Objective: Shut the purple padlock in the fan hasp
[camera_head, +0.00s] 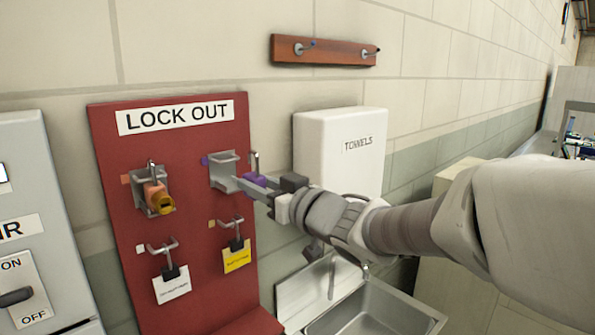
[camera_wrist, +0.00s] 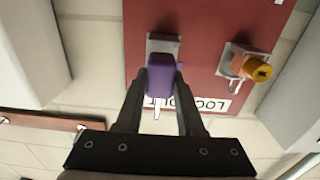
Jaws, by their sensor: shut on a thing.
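The purple padlock (camera_head: 256,179) is at the upper right holder of the red LOCK OUT board. In the wrist view the purple padlock (camera_wrist: 164,75) sits between my two fingers, in front of a grey metal bracket (camera_wrist: 166,45). My gripper (camera_head: 250,184) is shut on the padlock's body. A metal shackle (camera_head: 255,160) shows above the body in the head view. The bracket (camera_head: 222,172) is just left of the padlock, with a small purple square on the board beside it. I cannot tell whether they touch. I cannot pick out the fan hasp in either view.
A white towel box (camera_head: 340,150) is close right of my gripper. A sink (camera_head: 370,315) is below. A grey switch panel (camera_head: 40,230) stands at the left.

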